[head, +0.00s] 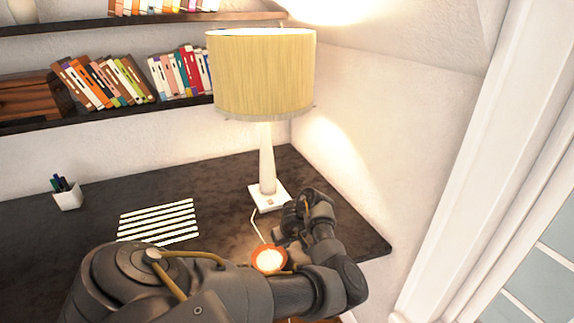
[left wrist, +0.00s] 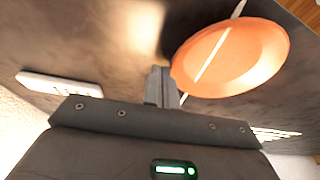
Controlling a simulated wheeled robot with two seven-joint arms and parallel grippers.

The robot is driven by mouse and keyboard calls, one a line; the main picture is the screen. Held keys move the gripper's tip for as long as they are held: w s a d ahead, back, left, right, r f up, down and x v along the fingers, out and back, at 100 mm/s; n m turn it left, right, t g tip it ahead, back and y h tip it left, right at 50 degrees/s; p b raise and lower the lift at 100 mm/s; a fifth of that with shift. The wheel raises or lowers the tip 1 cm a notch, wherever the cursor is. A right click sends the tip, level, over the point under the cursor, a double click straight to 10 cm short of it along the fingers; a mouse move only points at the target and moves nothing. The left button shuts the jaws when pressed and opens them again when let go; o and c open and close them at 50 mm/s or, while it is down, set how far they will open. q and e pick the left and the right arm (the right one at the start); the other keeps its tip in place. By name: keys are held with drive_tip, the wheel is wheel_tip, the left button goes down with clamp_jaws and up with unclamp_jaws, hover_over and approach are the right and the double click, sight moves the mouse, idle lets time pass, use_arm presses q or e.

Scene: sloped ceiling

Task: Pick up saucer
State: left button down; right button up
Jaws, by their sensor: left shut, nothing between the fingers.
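The orange saucer (head: 269,259) lies on the dark desk in the head view, with a bright pale centre, partly bordered by my left arm. In the left wrist view the saucer (left wrist: 238,62) is at the upper right, with a thin white line across it. My left gripper (left wrist: 160,74) is shut and empty, its fingertips just left of the saucer's rim. I cannot tell whether they touch it. In the head view the left hand is at the right of the saucer, by the lamp base, and its fingertips are hard to make out. My right gripper is not in view.
A lamp with a yellow shade (head: 264,75) stands on a white base (head: 268,197) behind the saucer; a white cord runs from the base. A pen cup (head: 67,196) and striped white item (head: 157,221) are further left on the desk (head: 180,180). A wall is at the right.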

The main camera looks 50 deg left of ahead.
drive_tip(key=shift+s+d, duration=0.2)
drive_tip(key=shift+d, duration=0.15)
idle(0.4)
